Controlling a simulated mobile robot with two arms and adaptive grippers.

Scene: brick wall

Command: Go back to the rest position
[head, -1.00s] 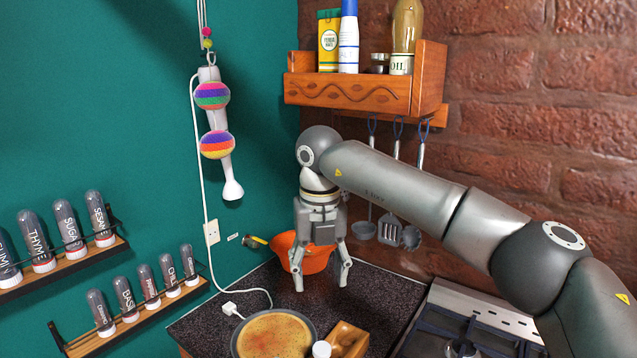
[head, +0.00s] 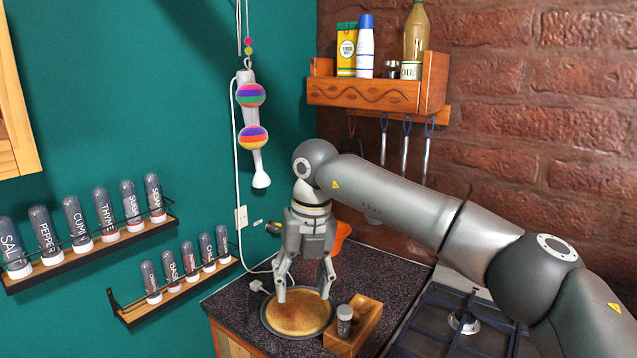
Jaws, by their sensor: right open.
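My right gripper (head: 304,296) hangs pointing down in the head view, its two fingers spread apart with nothing between them. It appears in front of the far part of a pan (head: 268,327) holding a browned, flat round food (head: 299,318). I cannot tell how high the fingertips are above the food. My right arm reaches in from the right side of the view. My left gripper is not in view.
A wooden box (head: 369,316) with a small jar (head: 344,322) stands right of the pan. The stove (head: 437,318) is farther right. An orange bowl (head: 342,232) is partly hidden behind my gripper. Spice racks (head: 90,250) and a wooden shelf (head: 362,94) hang on the walls.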

